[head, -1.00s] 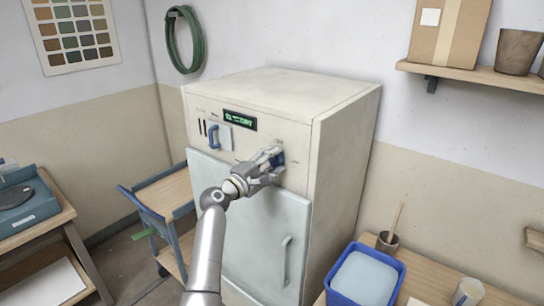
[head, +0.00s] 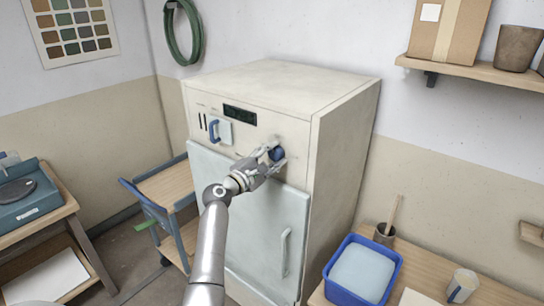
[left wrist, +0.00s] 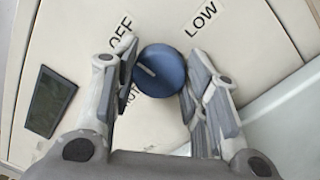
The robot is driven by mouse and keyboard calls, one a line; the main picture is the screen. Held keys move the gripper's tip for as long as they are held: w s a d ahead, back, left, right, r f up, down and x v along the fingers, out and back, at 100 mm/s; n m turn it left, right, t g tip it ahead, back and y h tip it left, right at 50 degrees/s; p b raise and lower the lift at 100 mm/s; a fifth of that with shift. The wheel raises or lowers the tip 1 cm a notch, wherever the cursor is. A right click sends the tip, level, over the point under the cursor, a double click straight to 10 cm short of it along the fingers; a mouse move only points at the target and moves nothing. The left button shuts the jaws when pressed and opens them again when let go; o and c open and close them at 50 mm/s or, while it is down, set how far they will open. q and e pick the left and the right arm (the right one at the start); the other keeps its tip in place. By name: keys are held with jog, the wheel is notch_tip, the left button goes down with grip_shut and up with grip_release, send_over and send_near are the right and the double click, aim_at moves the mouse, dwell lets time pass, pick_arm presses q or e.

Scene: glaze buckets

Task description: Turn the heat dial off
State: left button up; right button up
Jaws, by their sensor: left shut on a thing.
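The heat dial (head: 277,154) is a round blue knob on the upper front of the cream kiln cabinet (head: 285,95). In the left wrist view the dial (left wrist: 160,75) sits between the two fingers of my left gripper (left wrist: 158,82), which is shut on it. A short pale mark on the dial points to the upper left. The OFF label (left wrist: 122,28) is above left of the dial and the LOW label (left wrist: 202,17) above right; another label is partly hidden by the left finger. In the head view my left gripper (head: 270,160) reaches the dial from the front. My right gripper is not in view.
A dark display (head: 240,115) and a blue handle (head: 214,131) are left of the dial. The pale door (head: 250,220) below is closed. A blue-framed cart (head: 165,190) stands left; a blue tub (head: 362,270) is on the table at right.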

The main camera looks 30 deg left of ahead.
pick_arm(q)
jog(key=shift+f, duration=0.1)
jog(key=o, duration=1)
jog(key=s, duration=0.8)
jog(key=s+a, duration=0.1)
jog(key=s, duration=0.3)
jog(key=shift+f, duration=0.35)
